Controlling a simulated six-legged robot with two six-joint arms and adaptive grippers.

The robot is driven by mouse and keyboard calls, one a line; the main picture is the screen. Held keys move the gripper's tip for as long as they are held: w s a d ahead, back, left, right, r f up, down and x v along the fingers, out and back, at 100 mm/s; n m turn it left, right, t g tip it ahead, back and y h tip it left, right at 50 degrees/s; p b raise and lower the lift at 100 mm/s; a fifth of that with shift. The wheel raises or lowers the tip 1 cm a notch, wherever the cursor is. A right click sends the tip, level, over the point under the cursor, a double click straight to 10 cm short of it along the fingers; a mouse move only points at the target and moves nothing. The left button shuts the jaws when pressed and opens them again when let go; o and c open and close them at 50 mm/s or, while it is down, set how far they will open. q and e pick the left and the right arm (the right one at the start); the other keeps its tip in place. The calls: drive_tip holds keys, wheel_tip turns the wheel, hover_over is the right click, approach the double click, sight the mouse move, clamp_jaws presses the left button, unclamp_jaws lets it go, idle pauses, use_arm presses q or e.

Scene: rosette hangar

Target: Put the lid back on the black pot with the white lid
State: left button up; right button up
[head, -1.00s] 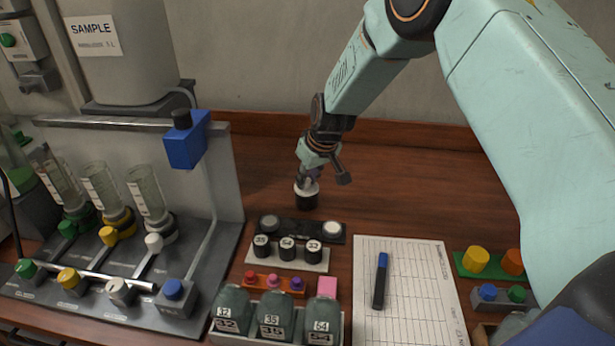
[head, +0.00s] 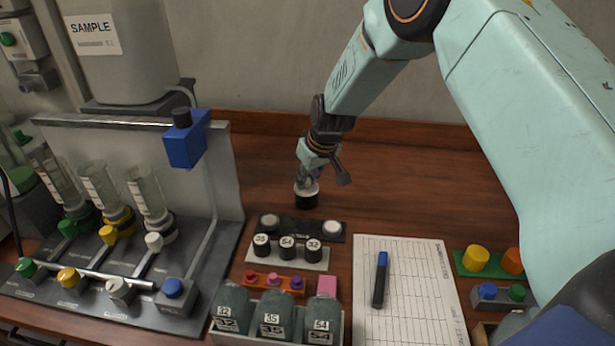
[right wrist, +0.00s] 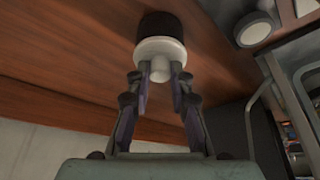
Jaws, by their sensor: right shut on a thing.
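The black pot (head: 306,200) stands upright on the wooden table behind the small racks. Its white lid (head: 311,187) is at the pot's mouth, under my right gripper (head: 309,177). In the right wrist view the black pot (right wrist: 158,24) and the white lid (right wrist: 158,47) are in line, with no gap that I can see. There my right gripper (right wrist: 162,78) has its fingers shut on the lid's white knob. Whether the lid is fully seated is hard to tell. My left gripper is not in view.
A black holder (head: 300,231) with two pale round pieces lies just in front of the pot. A white rack (head: 287,260) of numbered black pots is nearer. A paper sheet (head: 420,290) with a marker (head: 380,282) lies right. Table is free right of the pot.

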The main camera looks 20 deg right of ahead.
drive_tip(key=o, duration=0.9)
drive_tip(key=shift+c, duration=0.2)
drive_tip(key=o, duration=0.5)
drive_tip(key=shift+r+p, duration=2.9)
drive_tip(key=shift+r, duration=0.65)
drive_tip(key=shift+c, duration=0.2)
